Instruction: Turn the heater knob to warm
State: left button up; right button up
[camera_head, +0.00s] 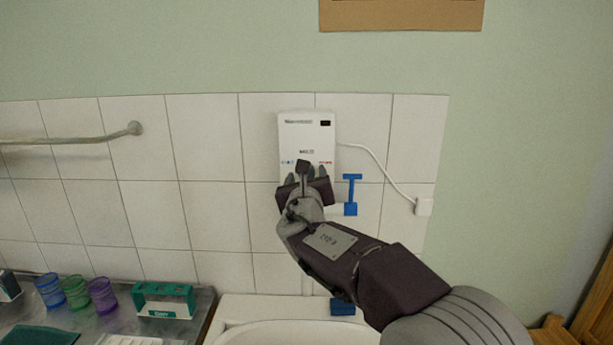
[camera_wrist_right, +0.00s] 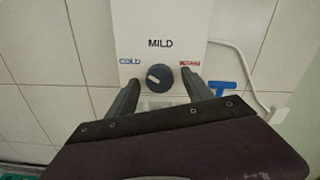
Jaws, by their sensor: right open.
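A white wall heater (camera_head: 307,133) hangs on the tiles; its lower part is hidden behind my right gripper in the head view. In the right wrist view the heater (camera_wrist_right: 190,18) shows a round dark knob (camera_wrist_right: 160,78) below the word MILD, with a blue COLD label on the left and a red label on the right. The knob's pale mark points to the left and slightly up, toward the COLD side. My right gripper (camera_head: 306,176) is open, its fingers (camera_wrist_right: 161,88) on either side of the knob and slightly below it. I cannot tell whether they touch it. My left gripper is out of view.
A blue tap-like handle (camera_head: 351,193) is just right of the gripper. A white cable runs from the heater to a wall socket (camera_head: 424,206). A sink (camera_head: 290,335) is below. Coloured cups (camera_head: 76,291) and a green box (camera_head: 163,300) stand at the left.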

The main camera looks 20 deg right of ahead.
grip_shut()
jog(key=shift+f, duration=0.1)
